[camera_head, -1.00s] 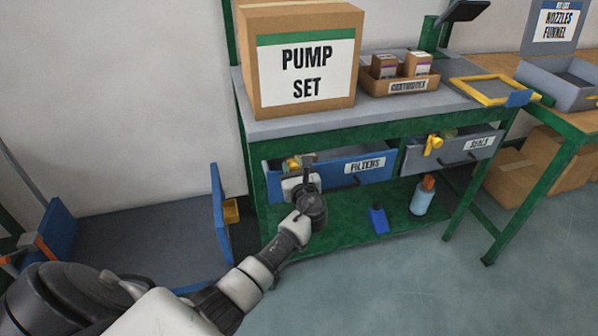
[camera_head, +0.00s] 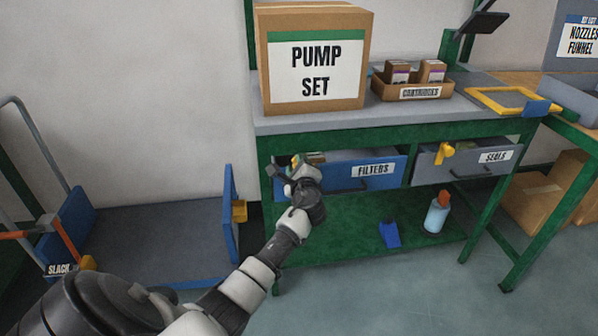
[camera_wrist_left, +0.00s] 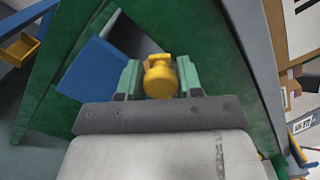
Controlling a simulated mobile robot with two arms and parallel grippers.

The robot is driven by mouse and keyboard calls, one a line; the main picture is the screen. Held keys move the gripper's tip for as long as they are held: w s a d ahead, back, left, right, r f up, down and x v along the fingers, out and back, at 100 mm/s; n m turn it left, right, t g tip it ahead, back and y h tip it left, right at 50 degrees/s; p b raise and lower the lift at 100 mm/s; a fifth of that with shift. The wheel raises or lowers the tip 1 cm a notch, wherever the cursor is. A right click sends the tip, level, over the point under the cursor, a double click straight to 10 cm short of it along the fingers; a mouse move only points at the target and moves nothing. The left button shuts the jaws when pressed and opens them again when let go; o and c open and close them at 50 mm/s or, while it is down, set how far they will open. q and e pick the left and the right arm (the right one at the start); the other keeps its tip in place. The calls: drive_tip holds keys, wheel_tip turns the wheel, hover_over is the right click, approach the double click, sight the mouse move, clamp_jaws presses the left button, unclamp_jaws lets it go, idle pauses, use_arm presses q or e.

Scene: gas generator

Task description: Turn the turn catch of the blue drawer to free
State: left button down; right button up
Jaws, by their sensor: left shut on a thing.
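The blue drawer (camera_head: 338,178), labelled FILTERS, sits at the left under the bench top, with its upper edge and some contents showing. It also shows as a blue panel in the left wrist view (camera_wrist_left: 92,72). My left gripper (camera_head: 288,168) is at the drawer's left end. In the left wrist view, its green fingers (camera_wrist_left: 160,80) are shut on the yellow turn catch (camera_wrist_left: 160,76), one on each side. In the head view the gripper largely hides this catch. My right gripper is in neither view.
A grey SEALS drawer (camera_head: 470,166) with its own yellow catch (camera_head: 443,152) is to the right. A PUMP SET box (camera_head: 316,60) stands on the bench. A spray bottle (camera_head: 436,216) stands on the lower green shelf (camera_head: 350,235). A blue-ended cart (camera_head: 150,235) is at left.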

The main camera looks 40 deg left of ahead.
use_arm(q)
drive_tip(key=n+b, duration=0.1)
drive_tip(key=n, duration=0.1)
drive_tip(key=n+b, duration=0.1)
drive_tip(key=n, duration=0.1)
drive_tip(key=shift+f+b, duration=0.3)
drive_tip(key=shift+b, duration=0.05)
drive_tip(key=shift+r+n+b, duration=0.1)
drive_tip(key=shift+n+b, duration=0.7)
drive_tip(key=shift+n, duration=0.8)
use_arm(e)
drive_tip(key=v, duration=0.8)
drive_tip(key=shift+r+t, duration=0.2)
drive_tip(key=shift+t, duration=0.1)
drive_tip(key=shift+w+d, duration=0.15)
use_arm(q)
drive_tip(key=c, duration=0.8)
unclamp_jaws()
drive_tip(key=shift+o, duration=0.2)
drive_tip(key=p+v, duration=0.1)
drive_tip(key=v, duration=1)
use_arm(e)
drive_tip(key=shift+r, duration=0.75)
